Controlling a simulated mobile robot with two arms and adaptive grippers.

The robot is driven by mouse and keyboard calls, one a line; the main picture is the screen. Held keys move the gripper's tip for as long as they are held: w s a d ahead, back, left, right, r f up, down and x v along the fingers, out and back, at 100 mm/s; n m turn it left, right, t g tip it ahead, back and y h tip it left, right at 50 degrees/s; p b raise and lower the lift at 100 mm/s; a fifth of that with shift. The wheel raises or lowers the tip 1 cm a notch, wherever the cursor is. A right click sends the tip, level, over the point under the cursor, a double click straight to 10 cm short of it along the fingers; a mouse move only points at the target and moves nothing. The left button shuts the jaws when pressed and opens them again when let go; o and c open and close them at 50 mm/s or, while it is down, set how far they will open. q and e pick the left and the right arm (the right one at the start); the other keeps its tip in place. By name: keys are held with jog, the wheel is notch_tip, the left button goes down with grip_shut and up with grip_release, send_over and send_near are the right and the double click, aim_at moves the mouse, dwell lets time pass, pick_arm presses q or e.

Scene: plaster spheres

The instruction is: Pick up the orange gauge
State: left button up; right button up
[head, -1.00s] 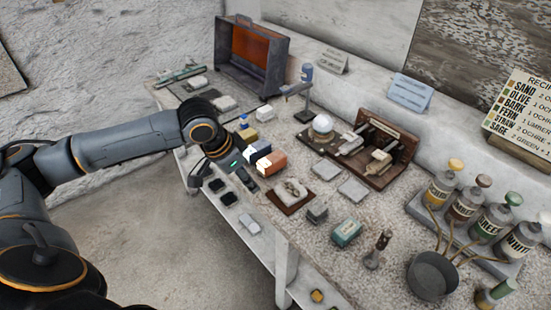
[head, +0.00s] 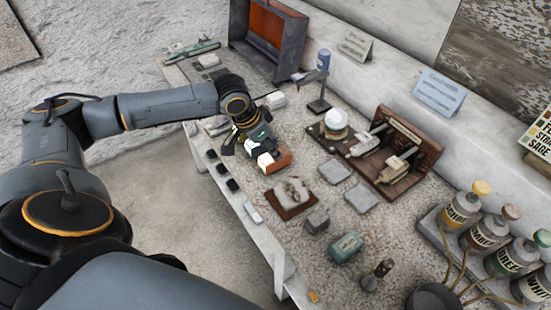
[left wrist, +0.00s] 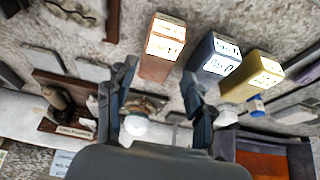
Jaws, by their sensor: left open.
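The orange gauge (head: 276,160) is a small orange block with a white label face, on the speckled table near its front edge. It also shows upright in the left wrist view (left wrist: 158,62), ahead of the fingers and toward the left one. My left gripper (left wrist: 160,72) is open, with nothing between its fingers. In the head view it hangs just behind and left of the orange gauge, partly hiding it. A dark blue gauge (left wrist: 213,57) and a yellow gauge (left wrist: 252,78) stand beside it in the wrist view. My right gripper is not in view.
A wooden tray (head: 292,213) with a pale lump lies close in front of the gauge. A white sphere (head: 335,119) sits on a dark stand behind. A small lamp post (head: 318,104) rises beyond the gripper. Black blocks (head: 222,169) line the front edge.

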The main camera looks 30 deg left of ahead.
pick_arm(q)
jog(key=shift+w+f, duration=0.2)
jog(key=shift+f, duration=0.15)
jog(key=shift+w+d+f+p, duration=0.1)
jog(key=shift+d+f+p, duration=0.05)
jog(key=shift+f, duration=0.25)
jog(key=shift+d+f+p, duration=0.1)
jog(key=shift+f+p, duration=0.05)
jog(key=shift+f, duration=0.25)
jog(key=x, duration=0.3)
jog(key=shift+f, duration=0.15)
jog(key=shift+w+f, duration=0.1)
jog(key=shift+f, duration=0.05)
grip_shut()
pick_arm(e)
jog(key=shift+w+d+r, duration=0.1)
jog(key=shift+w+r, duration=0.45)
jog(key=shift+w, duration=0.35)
